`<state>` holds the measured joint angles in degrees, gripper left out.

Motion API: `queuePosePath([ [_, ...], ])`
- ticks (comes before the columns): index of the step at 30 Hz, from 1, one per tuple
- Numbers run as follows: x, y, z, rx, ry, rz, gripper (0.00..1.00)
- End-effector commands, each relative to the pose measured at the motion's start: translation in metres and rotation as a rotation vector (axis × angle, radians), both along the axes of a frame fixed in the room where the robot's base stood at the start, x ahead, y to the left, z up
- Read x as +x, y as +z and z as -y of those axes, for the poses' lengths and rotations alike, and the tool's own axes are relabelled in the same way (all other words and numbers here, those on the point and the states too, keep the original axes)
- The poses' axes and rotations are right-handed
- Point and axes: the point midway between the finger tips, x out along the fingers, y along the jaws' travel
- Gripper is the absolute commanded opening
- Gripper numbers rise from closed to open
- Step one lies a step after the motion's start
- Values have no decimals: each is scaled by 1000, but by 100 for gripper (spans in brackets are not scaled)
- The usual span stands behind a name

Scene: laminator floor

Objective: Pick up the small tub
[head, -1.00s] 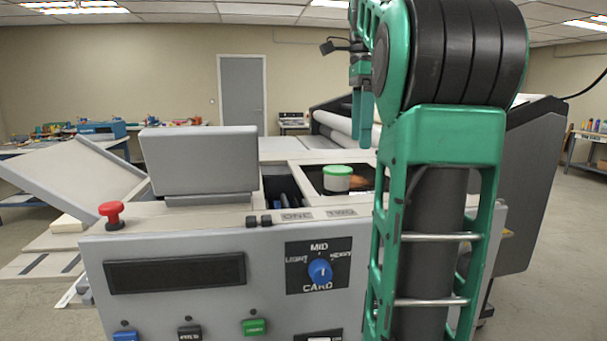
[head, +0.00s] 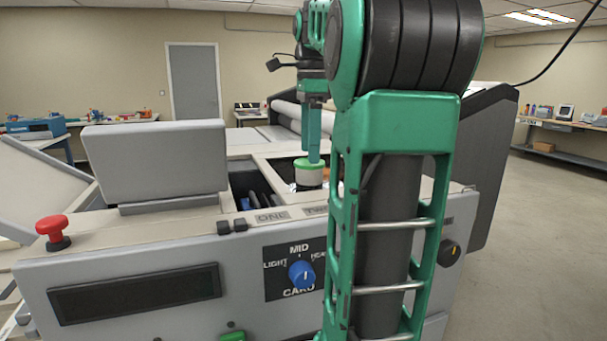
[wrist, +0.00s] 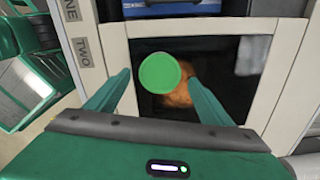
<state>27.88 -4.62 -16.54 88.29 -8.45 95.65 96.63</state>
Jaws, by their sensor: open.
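The small tub (head: 309,174) is white with a green lid and stands upright in the recess marked TWO on top of the grey machine. In the wrist view its round green lid (wrist: 160,73) shows from above, just beyond and between my fingertips. My gripper (head: 313,150) points down over the tub in the head view, with a finger overlapping the lid. In the wrist view my gripper (wrist: 158,76) is open, one finger to each side of the lid. I cannot tell whether either finger touches the tub.
A brown-orange object (wrist: 181,94) lies beside the tub, partly hidden by it. Light frame walls border the recess, and a blue item (wrist: 165,5) sits in the neighbouring compartment. A raised grey panel (head: 155,160) and a red button (head: 52,230) stand to the left.

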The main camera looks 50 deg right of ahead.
Motion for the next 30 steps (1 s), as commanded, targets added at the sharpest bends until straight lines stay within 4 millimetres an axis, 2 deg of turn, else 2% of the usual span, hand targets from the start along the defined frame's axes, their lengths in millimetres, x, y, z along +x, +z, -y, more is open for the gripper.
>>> queuePosePath([
  [3,-1,-14,1,2,-2,-2,74],
  [12,0,-29,1,-1,-3,-1,74],
  [30,0,-47,3,-1,-4,-1,74],
])
